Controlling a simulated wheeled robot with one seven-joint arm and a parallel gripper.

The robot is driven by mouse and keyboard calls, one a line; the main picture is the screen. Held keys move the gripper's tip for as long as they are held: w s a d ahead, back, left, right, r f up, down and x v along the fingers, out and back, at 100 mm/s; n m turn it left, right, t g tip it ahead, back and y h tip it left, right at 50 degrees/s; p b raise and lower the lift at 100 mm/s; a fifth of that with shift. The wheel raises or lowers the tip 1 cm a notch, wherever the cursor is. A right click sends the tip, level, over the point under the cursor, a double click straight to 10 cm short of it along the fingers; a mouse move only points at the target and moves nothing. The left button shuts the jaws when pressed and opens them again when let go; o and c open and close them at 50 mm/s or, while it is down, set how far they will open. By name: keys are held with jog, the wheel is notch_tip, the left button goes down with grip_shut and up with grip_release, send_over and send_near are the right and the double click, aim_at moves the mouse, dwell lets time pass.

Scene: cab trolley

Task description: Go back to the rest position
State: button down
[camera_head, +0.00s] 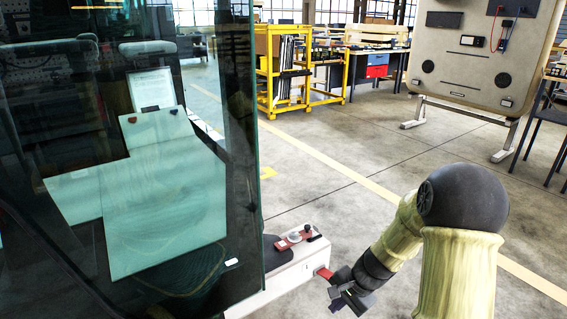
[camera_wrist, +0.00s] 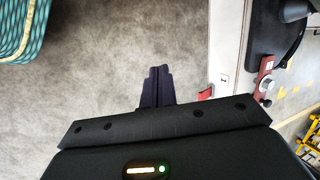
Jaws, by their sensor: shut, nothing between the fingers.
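My gripper (camera_wrist: 157,84) is shut and empty in the wrist view, its two dark fingers pressed together over the bare concrete floor. In the head view my gripper (camera_head: 350,301) is low in the picture, just right of the front end of a white console (camera_head: 290,277). My arm comes down to it from the right. A red part (camera_head: 325,273) sticks out of the console's end close to my wrist. It also shows in the wrist view (camera_wrist: 206,94), right of the fingers and apart from them.
A large glass cab panel (camera_head: 180,190) fills the left. A red and silver control (camera_head: 296,237) sits on the console top. A yellow rack (camera_head: 285,75) and a panel board (camera_head: 480,60) on a stand are further back. The floor between is clear. A teal patterned seat (camera_wrist: 20,30) shows upper left.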

jog(key=s+d+r+n+t+h, duration=0.15)
jog(key=s+r+n+h, duration=0.25)
jog(key=s+r+n, duration=0.8)
notch_tip(320, 180, up, 35)
jog(key=s+m+p, duration=0.1)
jog(key=m+p, duration=0.1)
jog(key=p, duration=3.5)
jog(key=shift+s, duration=0.2)
jog(key=shift+g, duration=0.25)
